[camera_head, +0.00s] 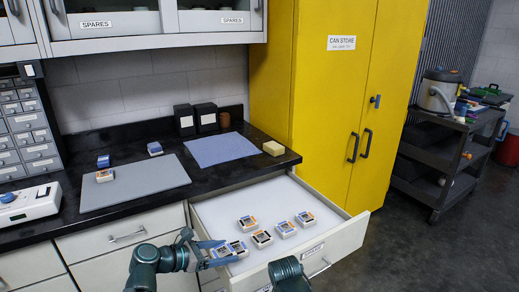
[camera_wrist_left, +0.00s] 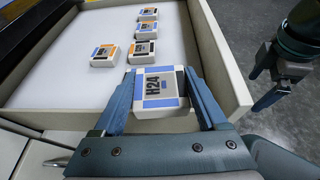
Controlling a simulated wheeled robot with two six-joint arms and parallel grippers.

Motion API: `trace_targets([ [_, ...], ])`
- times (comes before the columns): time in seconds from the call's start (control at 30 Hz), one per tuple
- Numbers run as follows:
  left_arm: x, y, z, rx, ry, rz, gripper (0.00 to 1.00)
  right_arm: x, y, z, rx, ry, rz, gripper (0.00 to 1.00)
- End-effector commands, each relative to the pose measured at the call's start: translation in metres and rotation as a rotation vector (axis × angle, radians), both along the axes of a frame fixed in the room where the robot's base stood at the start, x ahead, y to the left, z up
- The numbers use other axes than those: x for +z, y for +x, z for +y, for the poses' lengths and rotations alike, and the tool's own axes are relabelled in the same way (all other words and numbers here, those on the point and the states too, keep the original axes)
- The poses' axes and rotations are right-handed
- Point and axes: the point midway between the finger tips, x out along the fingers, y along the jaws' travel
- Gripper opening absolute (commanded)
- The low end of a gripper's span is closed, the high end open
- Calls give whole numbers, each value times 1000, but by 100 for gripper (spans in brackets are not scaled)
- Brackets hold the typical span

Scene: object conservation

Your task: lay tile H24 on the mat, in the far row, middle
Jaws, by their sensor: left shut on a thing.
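Tile H24 (camera_wrist_left: 162,92) is a white block with black, blue and grey markings, its label readable in the left wrist view. My left gripper (camera_head: 228,250) is shut on it, one finger on each side, at the near left of the open drawer (camera_head: 215,212). In the head view the tile (camera_head: 238,247) is partly covered by the fingers. The grey mat (camera_head: 135,188) lies on the black counter, with an orange-marked tile (camera_head: 105,176) on its left part. My right gripper (camera_wrist_left: 264,82) shows at the right of the left wrist view, fingers apart and empty.
Several other tiles (camera_head: 285,228) lie in the drawer. Two blue items (camera_head: 103,161) (camera_head: 155,148) stand behind the mat. A blue cloth (camera_head: 215,149), a yellow block (camera_head: 273,148) and black boxes (camera_head: 206,117) are to the right. The mat's middle and right are clear.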

Motion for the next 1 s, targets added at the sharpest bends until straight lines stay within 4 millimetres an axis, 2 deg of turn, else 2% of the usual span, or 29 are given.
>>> trace_targets([
  [0.03,14,0,0,0,-1,-1,9,14,0,0,0,0,0,100],
  [0.5,57,0,0,0,-1,-1,9,57,0,0,0,0,0,100],
  [0.6,37,0,0,0,0,0,9,37,0,0,0,0,0,100],
  [1.0,2,0,0,0,-1,-1,9,2,0,0,0,0,0,100],
])
